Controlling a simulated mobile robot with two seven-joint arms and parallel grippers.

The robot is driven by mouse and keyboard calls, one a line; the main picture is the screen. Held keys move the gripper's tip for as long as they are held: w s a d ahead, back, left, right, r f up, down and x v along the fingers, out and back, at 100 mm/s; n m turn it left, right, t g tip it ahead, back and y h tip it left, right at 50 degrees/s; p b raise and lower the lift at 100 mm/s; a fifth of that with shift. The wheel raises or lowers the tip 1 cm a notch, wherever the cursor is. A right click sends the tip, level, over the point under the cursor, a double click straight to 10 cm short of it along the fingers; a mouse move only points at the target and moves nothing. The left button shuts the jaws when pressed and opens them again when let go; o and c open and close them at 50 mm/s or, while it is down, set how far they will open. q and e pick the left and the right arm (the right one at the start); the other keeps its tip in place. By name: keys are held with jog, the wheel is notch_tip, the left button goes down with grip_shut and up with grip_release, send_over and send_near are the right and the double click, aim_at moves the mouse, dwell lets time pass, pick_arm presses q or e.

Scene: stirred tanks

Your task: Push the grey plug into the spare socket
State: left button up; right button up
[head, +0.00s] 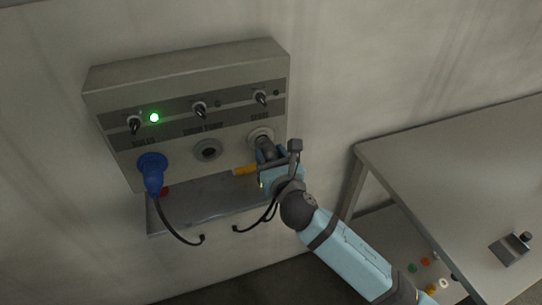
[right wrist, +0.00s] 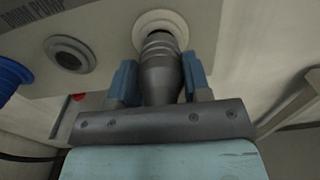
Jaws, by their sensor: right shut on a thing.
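The grey plug (head: 265,146) is in my right gripper (head: 268,158), with its front end at the rightmost socket (head: 260,134) of the wall panel. In the right wrist view the blue finger pads close on both sides of the plug (right wrist: 160,78). Its nose meets the pale ring of that socket (right wrist: 161,22) and hides the opening; I cannot tell how deep it sits. The label over this socket is too small to read. The middle socket (head: 208,150) is empty and also shows in the right wrist view (right wrist: 71,55). My left gripper is out of view.
A blue plug (head: 152,172) with a black cable sits in the left socket. The panel (head: 190,80) has several black switches and a lit green lamp (head: 154,118). A metal shelf (head: 185,222) lies below, with a yellow object (head: 245,170) near my gripper. A table (head: 450,165) stands right.

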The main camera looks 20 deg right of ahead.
jog(key=shift+r+p, duration=0.1)
jog(key=shift+p, duration=0.45)
dwell(0.9)
jog(key=shift+p, duration=0.6)
dwell(0.8)
jog(key=shift+w, duration=0.4)
jog(key=o, duration=1.3)
jog(key=shift+s, duration=0.1)
jog(key=shift+s, duration=0.35)
jog(key=s+b, duration=0.1)
jog(key=s, duration=1.2)
jog(key=shift+d+b, duration=0.2)
jog(key=shift+b, duration=0.15)
